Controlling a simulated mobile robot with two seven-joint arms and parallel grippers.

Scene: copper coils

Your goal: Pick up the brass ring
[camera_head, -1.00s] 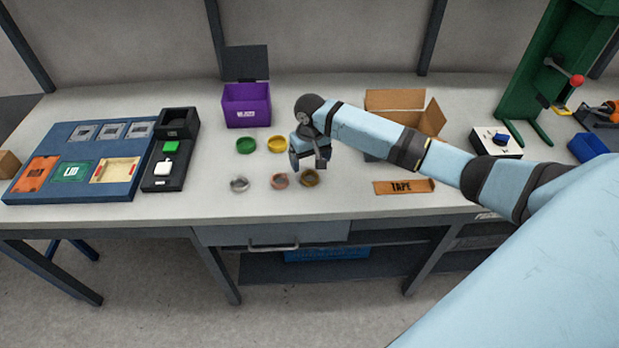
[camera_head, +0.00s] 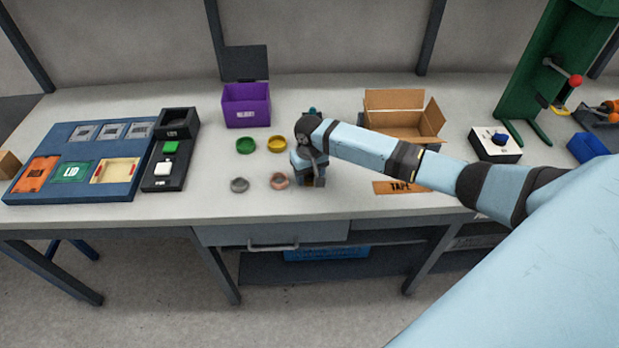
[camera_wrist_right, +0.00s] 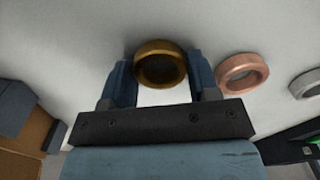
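The brass ring (camera_wrist_right: 160,64) lies on the table in the right wrist view, a dark gold band. My right gripper (camera_wrist_right: 162,75) is open, with one blue finger on each side of the ring; small gaps seem to show, and I cannot tell whether either finger touches it. In the head view my right gripper (camera_head: 309,178) points down at the table and hides the ring. A copper ring (camera_head: 279,181) lies just left of the gripper; it also shows in the right wrist view (camera_wrist_right: 242,74). My left gripper is not in view.
A silver ring (camera_head: 239,185) lies further left; green (camera_head: 245,146) and yellow (camera_head: 277,144) rings lie behind. A purple box (camera_head: 246,106) and an open cardboard box (camera_head: 402,118) stand at the back. A tape-marked flap (camera_head: 390,187) is right of the gripper.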

